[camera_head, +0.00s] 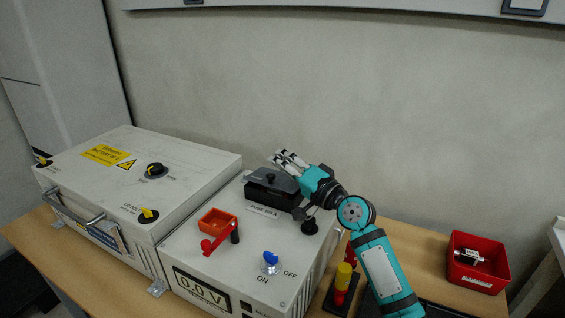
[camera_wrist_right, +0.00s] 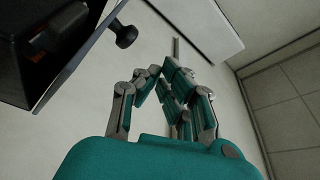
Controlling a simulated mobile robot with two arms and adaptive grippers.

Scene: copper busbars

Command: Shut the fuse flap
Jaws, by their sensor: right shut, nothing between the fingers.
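The black fuse box (camera_head: 268,196) with its dark flap on top stands at the back of the right grey cabinet, behind a FUSE label. A small knob shows on the flap. I cannot tell whether the flap lies fully down. My right gripper (camera_head: 282,158) is above and behind the fuse box, fingers together and empty, its wrist hiding the box's right end. In the right wrist view the gripper (camera_wrist_right: 160,72) is shut with only wall beyond it. A dark box part (camera_wrist_right: 38,40) and a black knob (camera_wrist_right: 126,34) show at upper left. My left gripper is not in view.
A battery cabinet (camera_head: 120,180) stands left. A red bin (camera_head: 478,262) holding a fuse-like part sits right.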

